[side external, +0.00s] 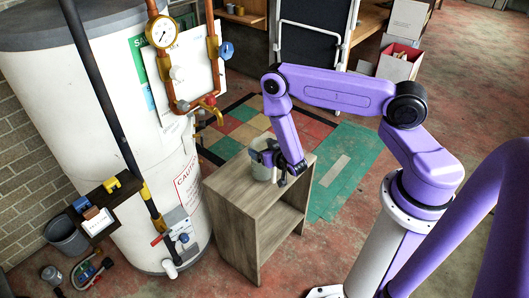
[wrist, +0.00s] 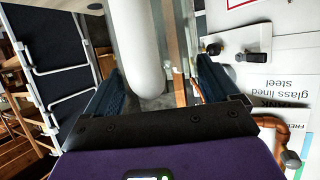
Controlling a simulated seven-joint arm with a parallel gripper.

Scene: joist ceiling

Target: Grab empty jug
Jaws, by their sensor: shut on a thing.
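The jug (side external: 262,168) is a pale grey-white vessel standing upright at the back end of the small wooden shelf unit's top. My gripper (side external: 281,172) is at the jug's right side, reaching down and shut on it. In the wrist view, a pale rounded part of the jug (wrist: 143,55) sits between the two dark blue fingers of my gripper (wrist: 158,80); it looks like the handle. The gripper and wrist hide part of the jug in the side view. I cannot see inside it.
The wooden shelf unit (side external: 237,200) stands on a red floor with coloured tiles. A large white tank (side external: 120,120) with copper pipes (side external: 208,60) and a gauge (side external: 162,31) is close on the left. A bucket (side external: 65,235) stands farther left.

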